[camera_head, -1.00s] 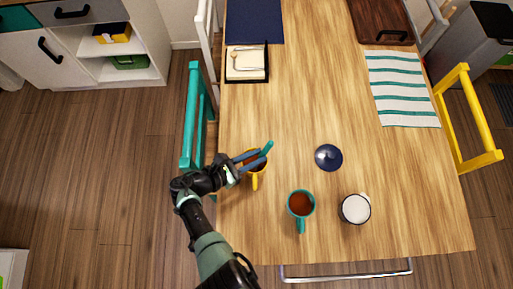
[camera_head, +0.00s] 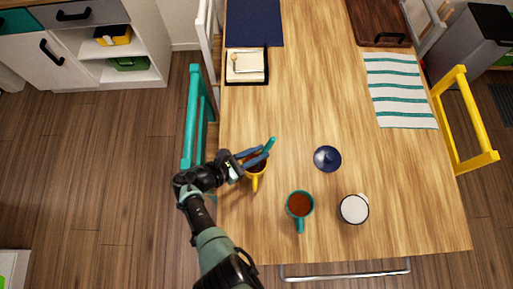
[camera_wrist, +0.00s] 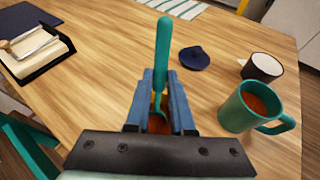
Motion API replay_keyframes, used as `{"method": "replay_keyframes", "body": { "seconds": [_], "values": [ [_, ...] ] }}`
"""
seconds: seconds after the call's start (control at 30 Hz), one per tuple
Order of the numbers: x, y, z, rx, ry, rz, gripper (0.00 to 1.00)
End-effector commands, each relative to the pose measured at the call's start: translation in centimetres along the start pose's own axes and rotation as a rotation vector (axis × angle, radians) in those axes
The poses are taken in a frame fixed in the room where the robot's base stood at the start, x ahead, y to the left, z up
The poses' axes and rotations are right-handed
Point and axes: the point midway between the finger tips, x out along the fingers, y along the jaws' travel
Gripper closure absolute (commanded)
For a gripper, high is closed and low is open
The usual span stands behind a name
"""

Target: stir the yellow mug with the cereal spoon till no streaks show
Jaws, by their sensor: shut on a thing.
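The yellow mug (camera_head: 255,179) stands near the left edge of the table, its handle towards the front, with dark reddish-brown liquid inside. My gripper (camera_head: 262,153) is over the mug, shut on the teal cereal spoon (camera_head: 269,145). In the wrist view the spoon (camera_wrist: 163,55) stands upright between the blue fingers (camera_wrist: 162,85), handle end up. Its lower end reaches down to the brown liquid, but the fingers partly hide it, so I cannot tell how deep it sits or whether streaks show.
A teal mug (camera_head: 300,204) of reddish-brown drink stands to the right, with a dark cup with a white top (camera_head: 354,209) beyond it. A small dark blue object (camera_head: 327,158) lies behind them. A black tray (camera_head: 266,66) and striped cloth (camera_head: 398,90) lie farther back. The table centre is clear.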

Motion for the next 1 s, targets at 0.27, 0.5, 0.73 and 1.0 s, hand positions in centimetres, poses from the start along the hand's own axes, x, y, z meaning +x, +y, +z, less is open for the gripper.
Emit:
{"method": "replay_keyframes", "body": {
  "seconds": [0.27, 0.5, 0.73, 1.0],
  "values": [
    [-0.1, 0.0, 2.7, 0.001, 0.0, -0.002, 1.0],
    [-0.1, 0.0, 4.6, 0.001, 0.0, -0.002, 1.0],
    [-0.1, 0.0, 6.5, 0.001, -0.001, -0.001, 1.0],
    [-0.1, 0.0, 8.4, 0.001, 0.0, -0.003, 1.0]
  ]
}}
